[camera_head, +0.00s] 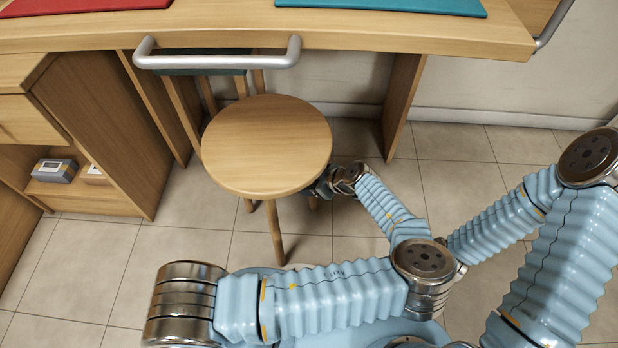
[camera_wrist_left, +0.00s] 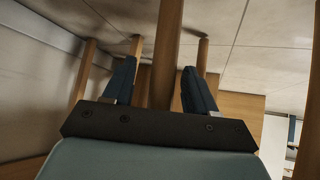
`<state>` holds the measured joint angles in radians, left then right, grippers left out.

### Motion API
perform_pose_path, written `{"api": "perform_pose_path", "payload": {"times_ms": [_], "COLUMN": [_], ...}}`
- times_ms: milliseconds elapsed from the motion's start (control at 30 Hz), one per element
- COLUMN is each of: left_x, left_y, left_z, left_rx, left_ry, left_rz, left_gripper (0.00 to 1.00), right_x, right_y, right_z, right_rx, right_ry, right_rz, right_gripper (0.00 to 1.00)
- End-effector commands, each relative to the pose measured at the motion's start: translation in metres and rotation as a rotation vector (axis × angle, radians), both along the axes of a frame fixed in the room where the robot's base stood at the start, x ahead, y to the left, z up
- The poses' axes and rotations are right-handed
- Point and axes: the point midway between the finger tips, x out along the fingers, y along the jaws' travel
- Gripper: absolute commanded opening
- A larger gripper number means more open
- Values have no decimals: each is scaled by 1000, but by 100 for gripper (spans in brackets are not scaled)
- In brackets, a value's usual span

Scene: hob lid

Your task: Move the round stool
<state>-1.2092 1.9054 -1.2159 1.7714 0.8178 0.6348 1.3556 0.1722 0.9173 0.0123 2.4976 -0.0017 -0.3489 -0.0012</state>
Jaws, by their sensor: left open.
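The round wooden stool (camera_head: 266,145) stands upright on the tiled floor in front of the counter, its back edge near the counter front. Its legs show below the seat. My left gripper (camera_wrist_left: 160,88) is low at the stool's right side, partly hidden by the seat in the head view. In the left wrist view its two dark fingers are apart, with a wooden leg (camera_wrist_left: 167,40) between them. A gap shows beside the leg, so the jaws are not closed on it. My right gripper is not in view.
A wooden counter (camera_head: 390,38) with a silver rail (camera_head: 215,61) runs along the back. A dark green piece on wooden posts is behind the stool. Open shelving (camera_head: 95,130) stands at left, a wooden panel (camera_head: 402,100) at right. Floor is clear at front left.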

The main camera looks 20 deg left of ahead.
Motion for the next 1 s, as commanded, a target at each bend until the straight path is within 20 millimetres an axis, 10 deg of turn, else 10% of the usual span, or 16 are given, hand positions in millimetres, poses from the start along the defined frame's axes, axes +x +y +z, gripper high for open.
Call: {"api": "perform_pose_path", "payload": {"times_ms": [300, 667, 1000], "left_x": [-1, 0, 0], "left_y": [0, 0, 0], "left_z": [-1, -1, -1], "left_rx": [0, 0, 0], "left_ry": [1, 1, -1], "left_rz": [1, 1, -1], "left_gripper": [57, 2, 0], "right_x": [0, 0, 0], "right_y": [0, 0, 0], "right_z": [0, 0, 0], "right_rx": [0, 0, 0], "right_ry": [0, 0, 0], "right_rz": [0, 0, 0], "right_gripper": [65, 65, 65]}}
